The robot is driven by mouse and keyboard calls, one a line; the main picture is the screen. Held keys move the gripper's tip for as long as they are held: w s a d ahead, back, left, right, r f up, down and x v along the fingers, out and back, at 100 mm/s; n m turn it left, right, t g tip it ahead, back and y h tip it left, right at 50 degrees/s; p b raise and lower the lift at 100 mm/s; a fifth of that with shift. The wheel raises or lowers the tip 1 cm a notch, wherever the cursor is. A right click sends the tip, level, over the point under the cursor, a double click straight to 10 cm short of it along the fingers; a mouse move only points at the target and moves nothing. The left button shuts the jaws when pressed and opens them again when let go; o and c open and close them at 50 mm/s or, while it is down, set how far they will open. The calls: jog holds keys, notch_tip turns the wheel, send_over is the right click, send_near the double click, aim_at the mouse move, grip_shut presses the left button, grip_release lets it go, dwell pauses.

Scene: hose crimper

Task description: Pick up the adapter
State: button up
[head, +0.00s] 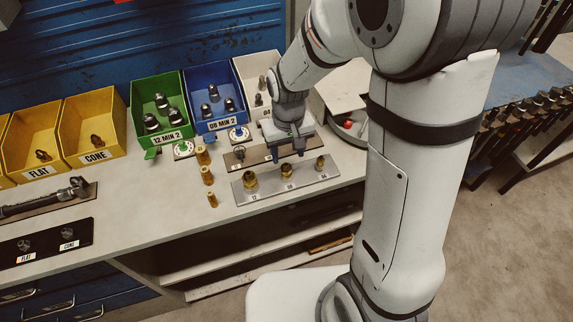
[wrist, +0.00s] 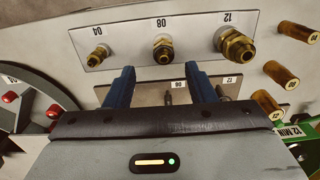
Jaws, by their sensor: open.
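Three brass adapters stand on a grey metal plate (head: 268,189) marked 12, 08 and 04. The largest adapter (head: 250,181) is at 12, the middle adapter (head: 287,171) at 08, and the smallest adapter (head: 320,164) at 04. In the wrist view the 08 adapter (wrist: 163,48) lies just beyond and roughly between my fingertips, with the 12 adapter (wrist: 235,45) to the right and the 04 adapter (wrist: 98,56) to the left. My gripper (head: 288,153) is open and empty, blue fingers pointing down at the back edge of the plate. Whether the fingers touch anything cannot be told.
A brown plate (wrist: 150,92) with small fittings lies under my gripper. Several brass cylinders (head: 207,176) stand left of the adapter plate. Green (head: 165,135), blue (head: 215,122) and yellow (head: 95,150) bins line the back. A round grey device (head: 345,138) is right.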

aim_at(286, 165)
jog(key=shift+s+a+f+p, duration=0.15)
jog(key=shift+f+p, duration=0.2)
jog(key=shift+f, duration=1.35)
jog(key=shift+s+a+f+p, duration=0.1)
jog(key=shift+f+p, duration=0.25)
jog(key=shift+f, duration=1.3)
jog(key=shift+c, duration=0.5)
grip_shut()
